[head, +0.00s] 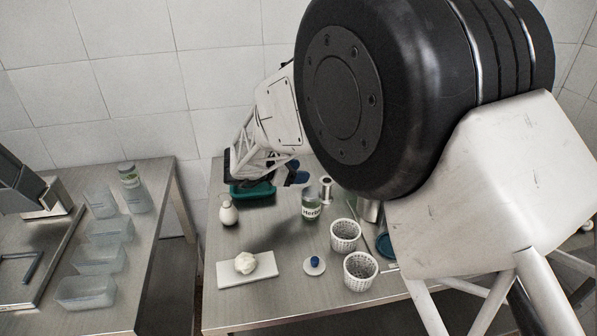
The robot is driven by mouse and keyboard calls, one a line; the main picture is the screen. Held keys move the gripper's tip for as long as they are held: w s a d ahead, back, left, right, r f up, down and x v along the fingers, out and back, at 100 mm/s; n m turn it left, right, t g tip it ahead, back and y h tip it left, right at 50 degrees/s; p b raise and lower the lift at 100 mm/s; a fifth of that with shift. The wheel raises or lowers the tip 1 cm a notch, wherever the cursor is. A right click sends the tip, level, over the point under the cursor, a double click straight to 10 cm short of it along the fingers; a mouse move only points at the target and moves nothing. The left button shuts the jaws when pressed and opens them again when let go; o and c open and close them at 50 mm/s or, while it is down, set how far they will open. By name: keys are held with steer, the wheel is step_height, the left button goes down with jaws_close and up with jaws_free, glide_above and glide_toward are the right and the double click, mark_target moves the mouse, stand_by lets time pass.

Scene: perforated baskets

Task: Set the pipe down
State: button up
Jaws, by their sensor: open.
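A small metal piece with flanged ends (326,189), which looks like the pipe, stands upright at the back of the right-hand table. My gripper (297,174) is behind the middle of this table, just left of the metal piece and above the right end of a teal tray (262,198). Its blue-grey fingers are apart, and I see nothing held between them. The gripper looks clear of the metal piece. My large black arm joint hides the table's back right part.
A labelled jar (310,206), two white perforated baskets (345,236) (360,271), a white bottle (228,212), a white board (232,277) bearing a pale lump, and a blue-knobbed lid (314,265) stand around. The middle is bare.

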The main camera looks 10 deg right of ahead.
steer(key=shift+o, duration=0.4)
steer(key=w+r+n+t+y, duration=0.35)
steer(key=w+n+t, duration=0.3)
steer(key=w, duration=0.25)
steer(key=n+g+y, duration=1)
steer(key=n, duration=1.7)
glide_above(326, 190)
steer(key=w+d, duration=0.1)
steer(key=f, duration=0.2)
steer(key=shift+w+f+m+h, duration=0.2)
steer(key=shift+f+m+h, duration=0.05)
steer(key=shift+f, duration=0.1)
